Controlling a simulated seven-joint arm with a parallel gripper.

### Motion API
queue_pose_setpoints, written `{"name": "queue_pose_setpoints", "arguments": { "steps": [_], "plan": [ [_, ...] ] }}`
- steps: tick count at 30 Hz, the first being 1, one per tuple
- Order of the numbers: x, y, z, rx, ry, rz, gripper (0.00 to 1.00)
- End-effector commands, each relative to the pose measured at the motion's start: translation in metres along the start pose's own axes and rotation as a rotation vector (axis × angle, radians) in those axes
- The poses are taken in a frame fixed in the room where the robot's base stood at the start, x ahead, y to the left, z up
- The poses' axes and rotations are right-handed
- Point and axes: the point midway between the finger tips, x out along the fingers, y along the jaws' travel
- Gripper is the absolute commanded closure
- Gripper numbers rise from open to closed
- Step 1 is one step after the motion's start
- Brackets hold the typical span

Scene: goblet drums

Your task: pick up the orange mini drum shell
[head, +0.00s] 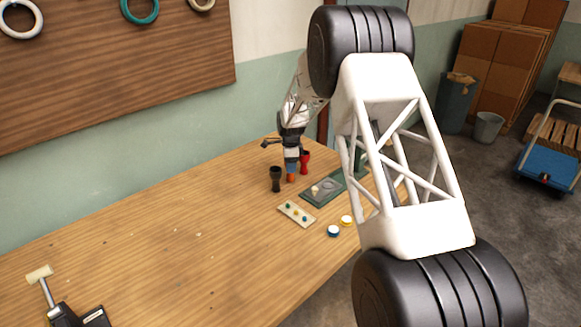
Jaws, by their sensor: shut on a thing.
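The orange mini drum shell (291,177) is small in the head view, upright at the far end of the wooden table. My gripper (291,164) is directly above it, pointing down, and is shut on the shell's upper part. The fingers cover much of the shell. Whether its base touches the table is too small to tell. A black goblet-shaped shell (276,178) stands just to the left, and a red one (305,162) just to the right, close to my gripper.
A green mat (318,199) and a pale strip with several coloured dots (297,214) lie nearby on the table (170,240). The table's middle is clear.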

Motion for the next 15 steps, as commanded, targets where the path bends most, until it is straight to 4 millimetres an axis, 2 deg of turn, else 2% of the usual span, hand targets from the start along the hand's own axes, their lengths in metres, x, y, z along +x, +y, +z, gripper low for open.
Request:
{"name": "queue_pose_setpoints", "arguments": {
  "steps": [8,15],
  "plan": [
    [-0.030,-0.001,0.000,0.000,0.000,-0.002,0.74],
    [-0.034,0.027,-0.003,0.000,0.000,0.000,0.74]
  ]
}}
